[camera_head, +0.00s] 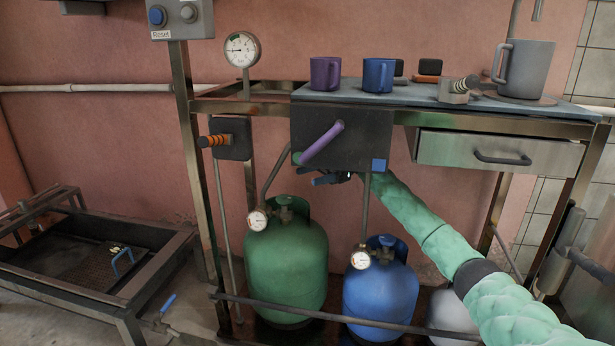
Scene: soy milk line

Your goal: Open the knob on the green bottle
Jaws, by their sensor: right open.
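The green bottle (286,265) stands upright on the low shelf under the bench. Its knob (284,201) sits on top of the neck, and a round gauge (257,220) is on its left side. My right arm comes in from the lower right in a green sleeve. My right gripper (322,180) is open and empty, to the right of the knob and a little above it, apart from it in the picture. It is small and dark, and partly hidden beneath the grey box. My left gripper is not in view.
A blue bottle (380,290) with its own gauge stands right of the green one. A grey box (342,140) with a purple handle hangs above the gripper. A front rail (330,317) crosses low before the bottles. Two mugs and a grey jug (524,68) stand on the bench.

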